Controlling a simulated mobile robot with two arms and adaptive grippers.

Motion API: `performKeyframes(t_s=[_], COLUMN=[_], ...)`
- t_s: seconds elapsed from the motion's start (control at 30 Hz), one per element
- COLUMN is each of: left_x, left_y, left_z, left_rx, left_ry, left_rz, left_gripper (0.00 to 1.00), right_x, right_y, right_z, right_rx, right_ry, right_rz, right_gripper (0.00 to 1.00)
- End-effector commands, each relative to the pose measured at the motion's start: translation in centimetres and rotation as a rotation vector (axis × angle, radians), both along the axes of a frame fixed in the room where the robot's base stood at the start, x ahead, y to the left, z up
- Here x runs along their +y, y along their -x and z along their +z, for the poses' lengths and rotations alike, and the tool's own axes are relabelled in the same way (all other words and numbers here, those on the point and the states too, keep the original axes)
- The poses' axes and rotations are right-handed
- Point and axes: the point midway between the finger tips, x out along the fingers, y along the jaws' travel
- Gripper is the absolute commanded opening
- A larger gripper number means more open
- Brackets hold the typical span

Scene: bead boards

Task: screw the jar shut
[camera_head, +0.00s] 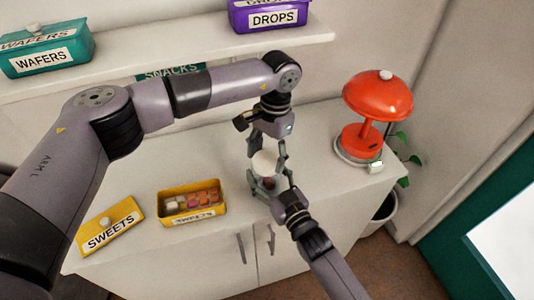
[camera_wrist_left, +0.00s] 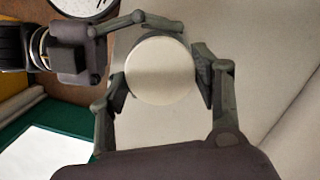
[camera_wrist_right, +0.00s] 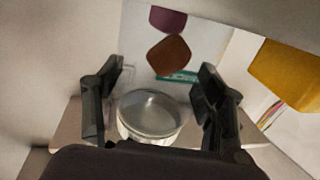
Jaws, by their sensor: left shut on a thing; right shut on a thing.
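A round white lid (camera_head: 265,162) is between the fingers of my left gripper (camera_head: 267,154), which comes down from above. In the left wrist view the lid (camera_wrist_left: 156,72) fills the gap between the fingertips, and they are shut on it. My right gripper (camera_head: 268,185) is shut around the clear jar (camera_head: 268,182) just below the lid. In the right wrist view a brown sweet (camera_wrist_right: 168,55) and a purple sweet (camera_wrist_right: 168,18) appear inside the jar. The lid is over the jar mouth; I cannot tell whether it touches the rim.
A yellow sweets box (camera_head: 190,210) stands open on the counter, its lid (camera_head: 106,225) beside it. A red lamp (camera_head: 377,97) is to the right. Teal (camera_head: 45,52) and purple (camera_head: 268,16) boxes stand on the shelf behind.

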Motion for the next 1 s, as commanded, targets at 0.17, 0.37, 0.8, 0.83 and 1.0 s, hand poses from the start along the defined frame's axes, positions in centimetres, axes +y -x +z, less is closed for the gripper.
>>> performKeyframes(t_s=[0.17, 0.37, 0.8, 0.83, 1.0], left_x=[0.02, 0.03, 0.01, 0.0, -0.01], left_y=[-0.09, -0.1, -0.04, -0.03, -0.02], left_z=[0.08, 0.08, 0.02, 0.02, 0.14], left_rx=[-0.003, -0.003, -0.001, -0.001, -0.001], left_ry=[0.0, 0.0, 0.001, 0.001, 0.001], left_rz=[-0.071, -0.068, -0.067, -0.067, -0.067], left_gripper=[0.51, 0.51, 0.79, 0.79, 0.79], right_x=[0.0, 0.01, 0.03, 0.03, 0.03], right_y=[0.04, 0.05, 0.05, 0.05, 0.05], right_z=[-0.05, -0.06, -0.06, -0.06, -0.06], right_rx=[0.001, 0.001, 0.001, 0.001, 0.001], right_ry=[0.0, 0.0, 0.0, 0.0, 0.0], right_rz=[0.0, 0.0, 0.001, 0.001, 0.001], right_gripper=[0.0, 0.0, 0.0, 0.0, 0.0])
